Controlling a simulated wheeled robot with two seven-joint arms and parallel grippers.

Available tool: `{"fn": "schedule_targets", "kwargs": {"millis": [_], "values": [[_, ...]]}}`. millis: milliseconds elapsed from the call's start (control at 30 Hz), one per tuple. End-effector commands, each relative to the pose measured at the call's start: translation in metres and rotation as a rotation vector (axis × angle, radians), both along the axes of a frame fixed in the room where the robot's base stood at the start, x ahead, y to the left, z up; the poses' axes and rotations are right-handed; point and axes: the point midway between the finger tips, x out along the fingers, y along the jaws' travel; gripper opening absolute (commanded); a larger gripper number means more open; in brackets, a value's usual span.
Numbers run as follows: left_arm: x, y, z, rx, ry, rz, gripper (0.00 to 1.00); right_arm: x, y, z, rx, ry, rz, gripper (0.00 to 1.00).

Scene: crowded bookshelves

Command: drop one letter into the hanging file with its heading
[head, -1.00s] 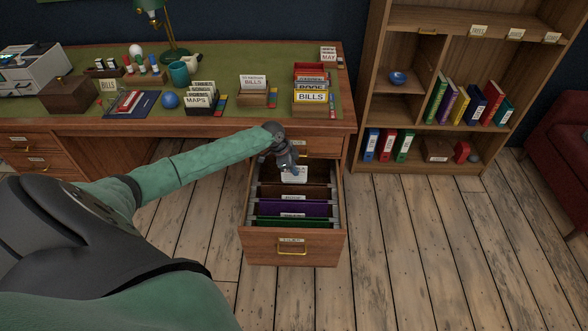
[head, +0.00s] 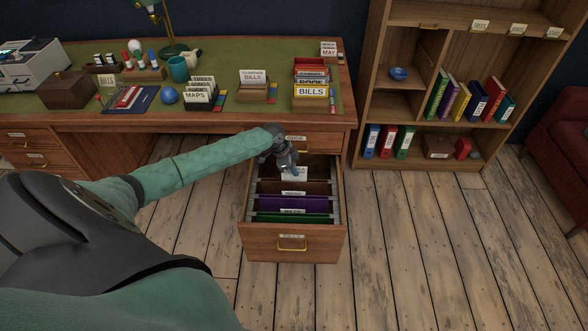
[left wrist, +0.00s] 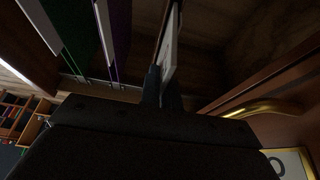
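The file drawer (head: 291,247) of the desk is pulled open. Hanging files cross it: a green one (head: 291,218) at the front, a purple one (head: 293,205) behind it, and a brown one (head: 296,187) further back. Their tabs are too small to read. My left gripper (head: 289,168) points down into the back of the drawer, shut on a white letter (head: 295,174). The letter also shows edge-on between the fingers (left wrist: 163,88) in the left wrist view. Its lower part is hidden inside the drawer. My right gripper is out of view.
The desk top (head: 225,117) holds card boxes, a blue ball (head: 169,96), a teal mug (head: 179,69) and a lamp. A shut drawer with a brass handle (left wrist: 262,108) is close to the left gripper. A bookcase (head: 385,105) stands right; floor before the drawer is clear.

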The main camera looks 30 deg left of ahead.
Motion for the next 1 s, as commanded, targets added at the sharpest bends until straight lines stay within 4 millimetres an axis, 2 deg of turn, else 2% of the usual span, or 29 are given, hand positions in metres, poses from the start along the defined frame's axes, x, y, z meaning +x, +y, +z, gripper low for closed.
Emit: {"fn": "schedule_targets", "kwargs": {"millis": [533,700,1000], "values": [[0.0,-0.0003,-0.0084,0.0,0.0,0.0,0.0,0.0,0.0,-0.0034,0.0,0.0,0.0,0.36],[0.0,-0.0001,-0.0083,0.0,0.0,0.0,0.29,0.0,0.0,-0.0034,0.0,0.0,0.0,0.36],[0.0,-0.0001,-0.0083,0.0,0.0,0.0,0.29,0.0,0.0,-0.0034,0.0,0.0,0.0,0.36]]}}
